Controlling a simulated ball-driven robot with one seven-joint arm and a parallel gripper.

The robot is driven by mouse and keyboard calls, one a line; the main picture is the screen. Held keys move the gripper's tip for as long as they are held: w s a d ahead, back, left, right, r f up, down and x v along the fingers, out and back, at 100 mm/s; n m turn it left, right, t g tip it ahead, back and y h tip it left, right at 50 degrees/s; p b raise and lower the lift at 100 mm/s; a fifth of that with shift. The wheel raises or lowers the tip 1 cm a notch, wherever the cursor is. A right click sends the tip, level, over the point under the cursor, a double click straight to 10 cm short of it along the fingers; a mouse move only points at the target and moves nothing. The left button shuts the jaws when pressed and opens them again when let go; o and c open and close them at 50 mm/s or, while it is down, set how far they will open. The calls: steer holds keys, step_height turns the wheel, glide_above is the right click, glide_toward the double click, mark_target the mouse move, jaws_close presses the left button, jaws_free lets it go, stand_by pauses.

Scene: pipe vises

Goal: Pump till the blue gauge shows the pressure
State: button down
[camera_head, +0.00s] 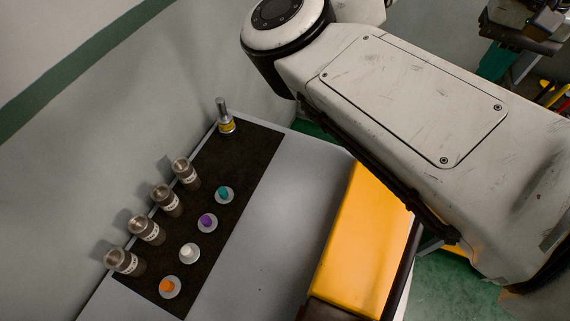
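No blue gauge can be made out. A small upright device with a grey stem and a yellow band (226,124) stands at the far end of a dark mat (252,158); I cannot tell whether it is the pump. Several metal-topped cylinders with pale labels stand in a row along the mat's left side, the nearest one (122,261) at lower left. Their labels are too small to read. Beside them is a row of round pale discs with coloured knobs: teal (223,193), purple (207,221), white (189,253) and orange (167,286). My gripper is out of view.
The mat lies on a grey table (275,220) against a grey wall (150,110). The table is bare right of the mat. My large pale arm link covers the upper right. Cluttered equipment (525,20) shows behind it.

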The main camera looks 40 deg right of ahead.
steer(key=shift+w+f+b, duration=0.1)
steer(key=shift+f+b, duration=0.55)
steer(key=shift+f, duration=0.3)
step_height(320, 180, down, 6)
steer(key=b, duration=0.5)
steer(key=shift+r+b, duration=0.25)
steer(key=shift+b, duration=0.05)
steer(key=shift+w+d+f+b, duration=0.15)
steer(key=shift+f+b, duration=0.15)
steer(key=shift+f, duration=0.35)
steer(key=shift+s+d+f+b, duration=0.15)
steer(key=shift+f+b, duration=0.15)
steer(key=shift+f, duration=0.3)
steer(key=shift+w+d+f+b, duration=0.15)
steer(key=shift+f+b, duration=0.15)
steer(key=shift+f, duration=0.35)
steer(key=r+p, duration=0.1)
steer(key=p, duration=0.1)
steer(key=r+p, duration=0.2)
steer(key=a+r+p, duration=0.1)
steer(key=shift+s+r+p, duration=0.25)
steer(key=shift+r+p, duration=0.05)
steer(key=shift+p, duration=0.1)
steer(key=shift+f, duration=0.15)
